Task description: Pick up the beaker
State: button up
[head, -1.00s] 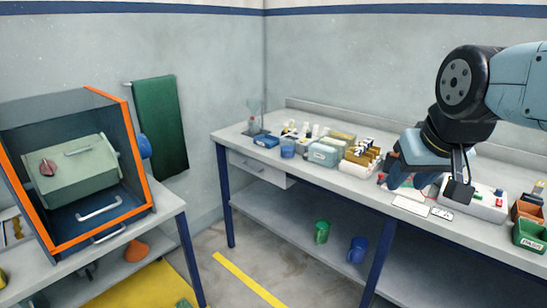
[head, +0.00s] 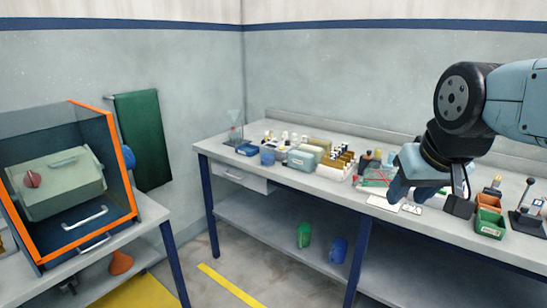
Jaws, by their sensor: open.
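A small blue translucent cup, which looks like the beaker (head: 267,155), stands upright near the left end of the long bench in the head view. It is beside a blue tray (head: 249,149) and left of a pale green box (head: 304,158). My gripper (head: 430,198) is at the right of the picture, pointing down over the bench front. It is open, with nothing seen between its fingers. It is well to the right of the cup and apart from it.
The long bench (head: 222,158) holds a clear funnel stand (head: 235,130), several bottles and a green bin (head: 489,222). A green jug (head: 304,235) and a blue jug (head: 338,249) stand on its lower shelf. An orange-edged cabinet (head: 125,170) is at left.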

aim_at(267, 152)
jog(key=z, duration=0.05)
jog(key=i, duration=0.85)
jog(key=u, duration=0.1)
